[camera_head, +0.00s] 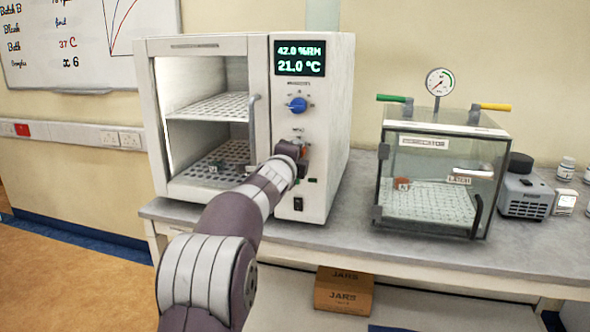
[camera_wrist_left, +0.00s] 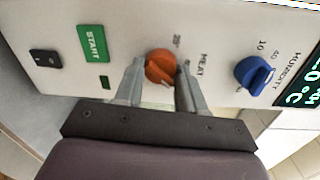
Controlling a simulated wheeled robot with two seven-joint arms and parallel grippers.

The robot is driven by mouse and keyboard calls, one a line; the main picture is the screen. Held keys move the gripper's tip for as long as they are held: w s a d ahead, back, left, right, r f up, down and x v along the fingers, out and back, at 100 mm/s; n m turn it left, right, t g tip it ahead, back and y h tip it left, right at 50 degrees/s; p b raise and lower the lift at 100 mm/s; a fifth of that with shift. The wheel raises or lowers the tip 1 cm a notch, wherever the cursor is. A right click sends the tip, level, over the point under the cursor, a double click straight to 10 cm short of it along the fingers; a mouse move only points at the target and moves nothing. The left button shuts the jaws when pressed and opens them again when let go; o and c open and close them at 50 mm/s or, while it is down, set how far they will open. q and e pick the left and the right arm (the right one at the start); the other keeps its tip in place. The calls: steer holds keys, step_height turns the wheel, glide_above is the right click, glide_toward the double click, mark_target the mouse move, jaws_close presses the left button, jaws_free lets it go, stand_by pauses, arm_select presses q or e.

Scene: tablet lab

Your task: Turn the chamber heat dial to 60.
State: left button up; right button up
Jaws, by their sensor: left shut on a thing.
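The climate chamber (camera_head: 316,207) stands on the bench with its display (camera_head: 300,56) reading 42.0 %RH and 21.0 °C. My left gripper (camera_wrist_left: 160,75) is at the chamber's control panel, with a finger on each side of the orange heat dial (camera_wrist_left: 160,66). It is shut on the dial. The "HEAT" label and a "25" mark show beside the dial in the left wrist view. In the head view my left arm hides most of the dial. The exact pointer setting is too small to read. My right gripper is not in view.
The blue humidity dial (camera_head: 297,104) is above the heat dial. A green START button (camera_wrist_left: 92,44) and a black switch (camera_wrist_left: 45,58) are on the same panel. The chamber's door handle (camera_head: 252,125) is left of the panel. A glass vacuum box (camera_head: 440,165) stands to the right.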

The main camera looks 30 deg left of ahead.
arm_select(q)
steer(key=shift+m+b, duration=1.15)
steer(key=shift+m, duration=0.45)
steer(key=o, duration=1)
steer(key=shift+o, duration=0.2)
steer(key=f+b+v, duration=0.1)
steer(key=b+v, duration=0.1)
steer(key=v, duration=1)
steer(key=shift+s+d+r, duration=0.25)
steer(key=shift+s+r, duration=0.05)
steer(key=shift+r, duration=0.05)
